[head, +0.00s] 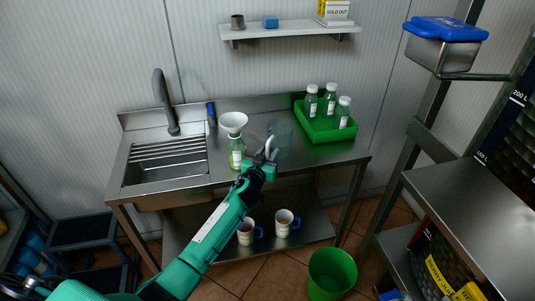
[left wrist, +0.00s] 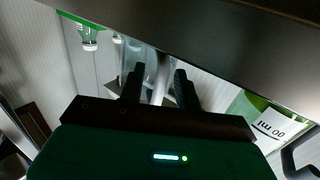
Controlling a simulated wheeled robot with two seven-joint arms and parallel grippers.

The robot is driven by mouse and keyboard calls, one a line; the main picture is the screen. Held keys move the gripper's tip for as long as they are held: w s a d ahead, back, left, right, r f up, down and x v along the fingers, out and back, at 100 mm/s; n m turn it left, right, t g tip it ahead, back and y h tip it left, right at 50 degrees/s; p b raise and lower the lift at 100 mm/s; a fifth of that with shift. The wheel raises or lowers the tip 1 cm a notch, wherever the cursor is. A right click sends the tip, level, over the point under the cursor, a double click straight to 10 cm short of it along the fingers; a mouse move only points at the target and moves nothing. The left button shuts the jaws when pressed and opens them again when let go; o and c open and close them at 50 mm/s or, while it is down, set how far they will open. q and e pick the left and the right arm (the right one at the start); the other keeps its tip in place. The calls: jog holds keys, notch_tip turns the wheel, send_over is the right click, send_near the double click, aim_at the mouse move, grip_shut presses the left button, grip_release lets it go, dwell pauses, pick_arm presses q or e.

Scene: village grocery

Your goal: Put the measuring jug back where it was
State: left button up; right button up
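The clear, bluish measuring jug (head: 282,132) stands on the steel counter (head: 190,183), between the funnel bottle and the green tray. A pale curved handle shows on its near side. My left gripper (head: 267,156) is at this handle. In the left wrist view the two dark fingers (left wrist: 159,84) stand apart, one on each side of the handle, with slight gaps visible. The jug's body (left wrist: 134,60) shows faintly behind them. A white funnel (head: 233,122) sits on a green-filled bottle (head: 237,153) left of the jug. My right gripper is not in view.
A green tray (head: 322,130) with 3 capped bottles stands at the counter's right. The sink (head: 160,164) and tap (head: 164,100) are at left. Two mugs (head: 284,222) stand on the lower shelf. A wall shelf (head: 280,31) hangs above. A green bin (head: 331,273) is on the floor.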

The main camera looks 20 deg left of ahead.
pick_arm(q)
jog(key=shift+r, duration=0.15)
jog(key=shift+s, duration=6)
jog(key=s+f+g, duration=0.2)
jog(key=f, duration=0.8)
jog(key=s+f+g, duration=0.2)
jog(key=s+f, duration=0.1)
jog(key=f, duration=0.7)
jog(key=s+f+m+g, duration=0.1)
jog(key=s+f+g, duration=0.2)
jog(key=s+f, duration=0.6)
jog(key=s+f+g, duration=0.2)
jog(key=s+f, duration=0.3)
jog(key=f, duration=0.8)
jog(key=s+f+g, duration=0.2)
jog(key=s+f, duration=0.3)
jog(key=s, duration=0.7)
jog(key=s+f+m+g, duration=0.1)
jog(key=s+f+g, duration=0.2)
jog(key=s, duration=0.9)
jog(key=s+f+g, duration=0.3)
jog(key=s+f, duration=0.6)
jog(key=s, duration=0.4)
jog(key=shift+d+f+m+b, duration=0.25)
jog(key=shift+d+m+b, duration=0.05)
jog(key=shift+d+b, duration=0.1)
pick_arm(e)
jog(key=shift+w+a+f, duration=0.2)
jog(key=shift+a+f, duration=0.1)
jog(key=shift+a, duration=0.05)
